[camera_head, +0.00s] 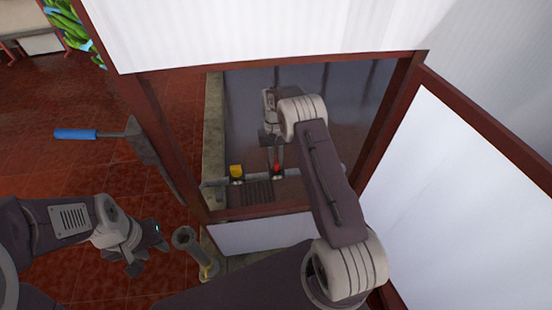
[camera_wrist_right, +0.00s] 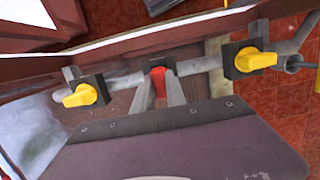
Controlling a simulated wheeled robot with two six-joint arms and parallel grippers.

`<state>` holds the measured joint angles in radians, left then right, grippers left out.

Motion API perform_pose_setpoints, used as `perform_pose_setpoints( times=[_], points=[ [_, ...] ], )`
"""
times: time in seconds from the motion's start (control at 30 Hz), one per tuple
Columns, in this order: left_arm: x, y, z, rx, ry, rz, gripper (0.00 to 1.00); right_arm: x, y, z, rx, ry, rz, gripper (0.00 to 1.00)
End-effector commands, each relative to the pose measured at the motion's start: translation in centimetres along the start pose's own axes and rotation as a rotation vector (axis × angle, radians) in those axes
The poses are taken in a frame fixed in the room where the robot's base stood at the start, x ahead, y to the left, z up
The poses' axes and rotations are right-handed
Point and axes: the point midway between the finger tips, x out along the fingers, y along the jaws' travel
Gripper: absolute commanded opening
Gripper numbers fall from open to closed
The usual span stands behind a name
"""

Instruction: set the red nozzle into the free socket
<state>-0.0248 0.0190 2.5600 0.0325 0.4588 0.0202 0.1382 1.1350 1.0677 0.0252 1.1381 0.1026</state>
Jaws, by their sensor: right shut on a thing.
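The red nozzle (camera_head: 277,168) is between the fingertips of my right gripper (camera_head: 276,160), which reaches through the framed opening. In the right wrist view my right gripper (camera_wrist_right: 159,90) is shut on the red nozzle (camera_wrist_right: 158,78), at the middle of the grey pipe (camera_wrist_right: 200,66). A dark bracket, the middle socket (camera_wrist_right: 155,59), shows behind it; I cannot tell whether the nozzle sits in it. Yellow nozzles sit in the left socket (camera_wrist_right: 81,95) and the right socket (camera_wrist_right: 255,60). My left gripper (camera_head: 150,254) is open and empty, outside the frame.
A dark red frame (camera_head: 160,130) surrounds the opening, with white panels (camera_head: 450,180) above and to the right. A short grey cylinder (camera_head: 193,250) stands near my left gripper. Red floor tiles (camera_head: 50,170) are open there.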

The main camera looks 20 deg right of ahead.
Motion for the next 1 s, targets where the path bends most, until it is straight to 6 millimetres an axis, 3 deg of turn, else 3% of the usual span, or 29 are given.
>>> perform_pose_setpoints(
  times=[1.0],
  points=[
    [0.29,0.0,0.03,0.0,0.0,0.0,0.36,0.96,0.0,-0.2,0.0,0.001,0.0,0.0]
  ],
)
